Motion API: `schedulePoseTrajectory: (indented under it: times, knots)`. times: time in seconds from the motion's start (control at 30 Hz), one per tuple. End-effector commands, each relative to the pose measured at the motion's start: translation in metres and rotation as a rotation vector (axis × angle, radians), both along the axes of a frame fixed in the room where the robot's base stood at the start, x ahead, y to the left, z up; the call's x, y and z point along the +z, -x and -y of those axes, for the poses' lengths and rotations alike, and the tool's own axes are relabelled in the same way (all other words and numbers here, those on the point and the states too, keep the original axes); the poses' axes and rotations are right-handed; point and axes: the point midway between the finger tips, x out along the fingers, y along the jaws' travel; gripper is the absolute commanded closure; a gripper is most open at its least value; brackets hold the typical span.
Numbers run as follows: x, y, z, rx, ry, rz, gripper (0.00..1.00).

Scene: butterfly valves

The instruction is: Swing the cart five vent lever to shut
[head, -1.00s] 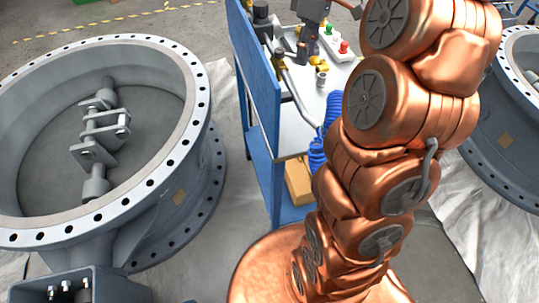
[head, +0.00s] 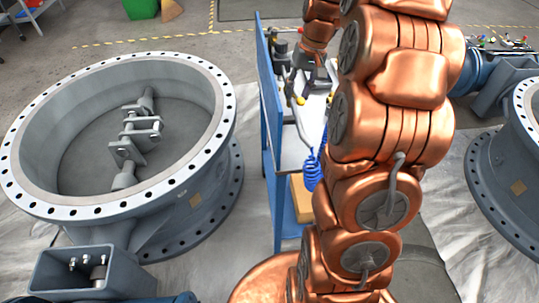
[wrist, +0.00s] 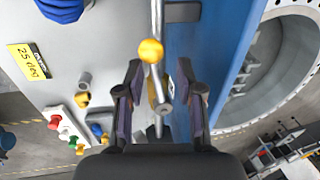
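The cart (head: 269,110) has a blue upright panel and a pale top, and stands left of my arm in the head view. In the wrist view, a metal rod (wrist: 157,20) runs down beside the blue panel, with a yellow ball knob (wrist: 151,51) in front of it. I cannot tell for sure which part is the vent lever. My gripper (wrist: 163,95) is open, its two dark fingers apart, with the rod's lower part and a yellow fitting between them and gaps on both sides. In the head view my gripper is small and partly hidden among the cart's fittings.
A blue coiled hose (head: 313,168) hangs at the cart's near end. A large flanged valve (head: 190,195) stands at left, another (head: 505,165) at right.

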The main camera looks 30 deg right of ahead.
Motion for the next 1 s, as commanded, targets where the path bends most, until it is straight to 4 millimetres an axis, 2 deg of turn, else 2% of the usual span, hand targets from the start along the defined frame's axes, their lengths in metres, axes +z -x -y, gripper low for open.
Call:
schedulePoseTrajectory:
  times: [0.13, 0.6, 1.0]
  knots:
    - [0.003, -0.004, 0.003, -0.047, -0.001, 0.001, 0.64]
    - [0.05, -0.001, 0.009, -0.041, 0.0, 0.0, 0.64]
    - [0.073, 0.001, 0.013, -0.039, -0.001, -0.002, 0.64]
